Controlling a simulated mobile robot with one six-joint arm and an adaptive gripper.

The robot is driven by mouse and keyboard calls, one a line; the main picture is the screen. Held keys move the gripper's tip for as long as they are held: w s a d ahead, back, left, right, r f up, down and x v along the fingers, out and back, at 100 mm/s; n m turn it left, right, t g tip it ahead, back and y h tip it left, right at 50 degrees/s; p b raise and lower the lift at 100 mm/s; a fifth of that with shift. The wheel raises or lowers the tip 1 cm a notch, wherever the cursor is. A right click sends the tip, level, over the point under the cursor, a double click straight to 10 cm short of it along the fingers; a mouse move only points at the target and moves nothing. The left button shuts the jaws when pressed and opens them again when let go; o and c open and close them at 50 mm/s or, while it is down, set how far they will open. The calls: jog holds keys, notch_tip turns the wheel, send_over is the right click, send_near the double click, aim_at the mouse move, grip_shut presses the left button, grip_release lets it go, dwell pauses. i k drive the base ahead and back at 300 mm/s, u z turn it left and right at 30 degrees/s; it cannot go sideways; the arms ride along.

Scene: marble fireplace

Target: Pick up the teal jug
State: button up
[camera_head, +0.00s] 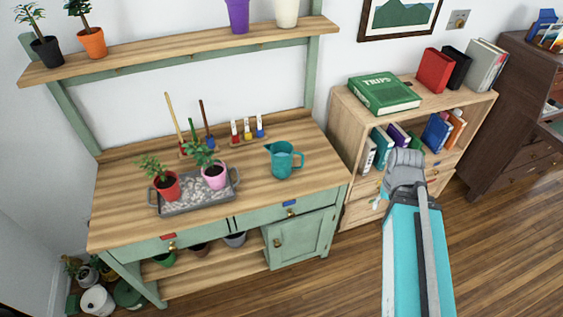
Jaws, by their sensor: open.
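The teal jug (283,161) stands upright on the wooden top of a green potting bench (250,190), right of the middle of the bench. Its spout points left and its handle is on the right, towards the bookcase. Its mouth is open at the top. Nothing touches it. My arm rises from the bottom edge at the right, in front of the bookcase, well to the right of the jug. I see no gripper fingers in this view.
A grey tray (186,207) of pebbles with two potted plants sits left of the jug. An upper shelf (190,48) holds pots. A wooden bookcase (345,108) with a green book (384,94) stands right. Bench top in front of the jug is clear.

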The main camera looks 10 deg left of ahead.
aim_at(282, 152)
jog(key=u, duration=0.05)
jog(key=k, duration=1.15)
jog(key=u, duration=0.5)
jog(key=i, duration=1)
jog(key=z, duration=0.05)
